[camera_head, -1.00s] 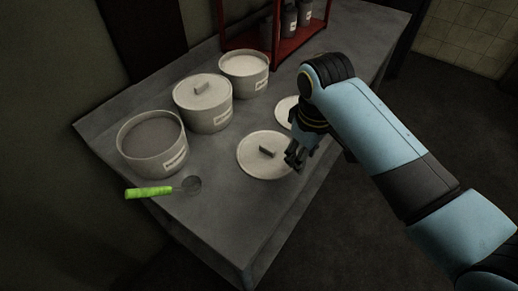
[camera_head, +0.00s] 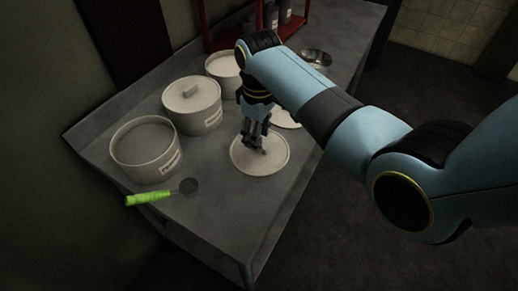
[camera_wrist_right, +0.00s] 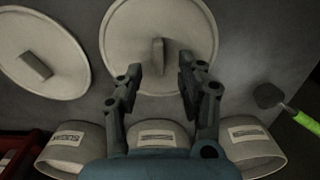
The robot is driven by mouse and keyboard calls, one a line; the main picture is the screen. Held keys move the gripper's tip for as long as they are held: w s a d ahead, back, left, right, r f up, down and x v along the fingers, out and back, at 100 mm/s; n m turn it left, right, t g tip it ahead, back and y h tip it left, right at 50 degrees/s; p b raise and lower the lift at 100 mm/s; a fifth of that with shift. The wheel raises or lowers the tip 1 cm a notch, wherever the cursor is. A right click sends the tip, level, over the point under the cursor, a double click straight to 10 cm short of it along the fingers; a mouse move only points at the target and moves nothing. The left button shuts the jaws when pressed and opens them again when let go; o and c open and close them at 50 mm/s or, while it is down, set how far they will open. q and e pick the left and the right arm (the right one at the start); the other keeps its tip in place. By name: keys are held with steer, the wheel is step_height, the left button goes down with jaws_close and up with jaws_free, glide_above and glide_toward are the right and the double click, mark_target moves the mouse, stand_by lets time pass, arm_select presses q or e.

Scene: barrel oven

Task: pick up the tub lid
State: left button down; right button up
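A round pale tub lid (camera_head: 273,163) lies flat on the grey table. My right gripper (camera_head: 257,146) is above it, and in the head view its fingers hide the lid's handle. In the right wrist view the lid (camera_wrist_right: 200,30) shows its dark bar handle (camera_wrist_right: 158,56) between the two fingertips of the right gripper (camera_wrist_right: 160,75). The fingers are open, with a gap on each side of the handle. A second lid (camera_head: 287,119) lies behind, partly hidden by my arm; it also shows in the right wrist view (camera_wrist_right: 58,45). My left gripper is not in view.
An open tub (camera_head: 146,152), a lidded tub (camera_head: 193,108) and another open tub (camera_head: 222,70) stand along the table's left side. A green-handled scoop (camera_head: 150,198) lies near the front left. A red rack (camera_head: 232,38) and a metal bowl (camera_head: 316,58) are at the back.

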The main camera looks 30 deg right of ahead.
step_height(320, 180, down, 4)
steer(key=shift+r, duration=0.25)
steer(key=shift+c, duration=0.4)
jaws_close()
steer(key=shift+r, duration=0.2)
